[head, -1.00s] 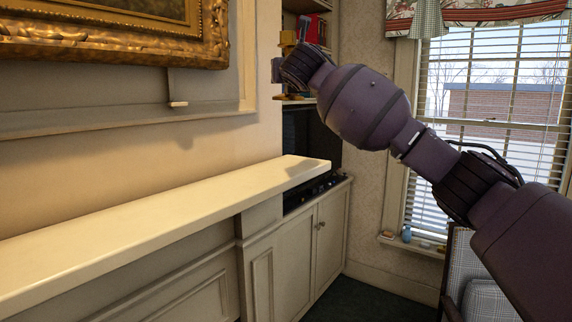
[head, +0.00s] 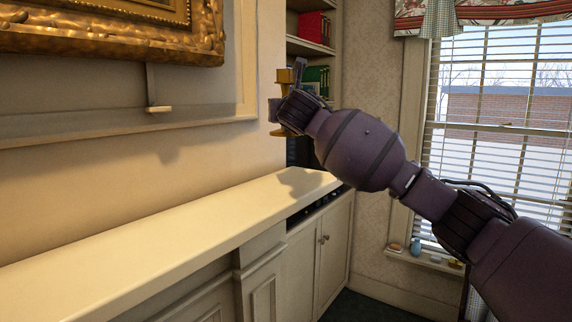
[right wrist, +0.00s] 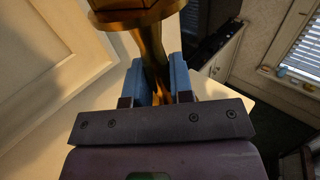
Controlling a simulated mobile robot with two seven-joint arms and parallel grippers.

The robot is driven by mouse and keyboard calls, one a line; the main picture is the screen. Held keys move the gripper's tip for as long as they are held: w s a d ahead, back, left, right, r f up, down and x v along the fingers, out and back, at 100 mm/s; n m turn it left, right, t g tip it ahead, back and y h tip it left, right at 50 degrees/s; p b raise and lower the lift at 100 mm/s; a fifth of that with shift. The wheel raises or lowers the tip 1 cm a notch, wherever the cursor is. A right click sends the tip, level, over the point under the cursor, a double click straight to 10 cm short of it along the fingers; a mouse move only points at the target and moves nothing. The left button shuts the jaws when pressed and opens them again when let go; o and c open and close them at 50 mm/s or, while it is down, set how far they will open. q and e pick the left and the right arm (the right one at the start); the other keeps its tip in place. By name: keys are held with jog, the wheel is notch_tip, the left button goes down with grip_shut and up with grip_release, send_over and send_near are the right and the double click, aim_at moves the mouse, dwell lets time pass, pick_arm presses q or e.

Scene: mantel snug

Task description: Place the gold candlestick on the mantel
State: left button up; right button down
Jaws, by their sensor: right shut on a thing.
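The gold candlestick (head: 283,116) is upright in the head view, held above the far right part of the mantel. It also shows close up in the right wrist view (right wrist: 152,50). My right gripper (head: 284,104) is shut on its stem, with blue finger pads on both sides (right wrist: 157,80). The candlestick's middle is partly hidden by the gripper in the head view. The cream mantel (head: 150,235) runs from the lower left toward the right, its top bare. There is a gap between the candlestick and the mantel top. My left gripper is not in view.
A gilt picture frame (head: 120,48) hangs on the wall above the mantel. Shelves with red books (head: 314,27) and green books (head: 317,76) stand behind the candlestick. A low cabinet (head: 318,250) sits beyond the mantel's right end. A window with blinds (head: 500,130) is at right.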

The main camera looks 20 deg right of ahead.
notch_tip(320, 180, down, 13)
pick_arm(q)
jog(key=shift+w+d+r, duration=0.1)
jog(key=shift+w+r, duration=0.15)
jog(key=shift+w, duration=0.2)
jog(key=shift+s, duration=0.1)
pick_arm(e)
jog(key=c, duration=1)
grip_release()
